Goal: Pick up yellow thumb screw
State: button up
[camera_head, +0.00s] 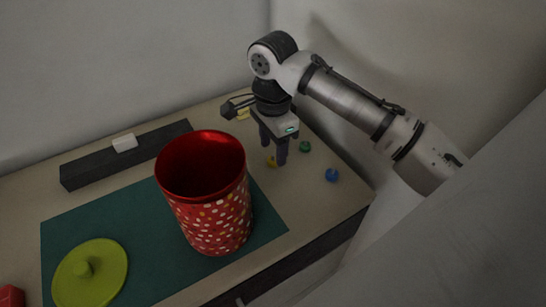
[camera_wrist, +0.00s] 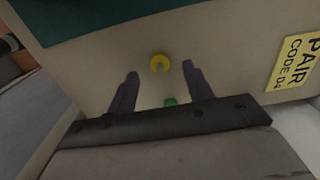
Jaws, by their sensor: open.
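The yellow thumb screw (camera_head: 270,161) lies on the tabletop between the dark green mat and the table's right end. It also shows in the wrist view (camera_wrist: 160,63), ahead of the fingertips and roughly centred between them. My gripper (camera_head: 273,153) points down over it with its two dark fingers apart. In the wrist view the gripper (camera_wrist: 160,72) is open and holds nothing. In the head view the fingers partly surround the screw's spot, and their exact height above the table cannot be told.
A green thumb screw (camera_head: 305,146) and a blue one (camera_head: 331,175) lie to the right. A red dotted canister (camera_head: 222,215) stands close at left on the green mat (camera_head: 135,222). A lime lid (camera_head: 90,275), a dark bar (camera_head: 85,171) and a yellow label (camera_wrist: 294,63) also show.

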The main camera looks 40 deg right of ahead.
jog(key=shift+f, duration=1.1)
jog(key=c, duration=1.1)
jog(key=shift+r, duration=0.1)
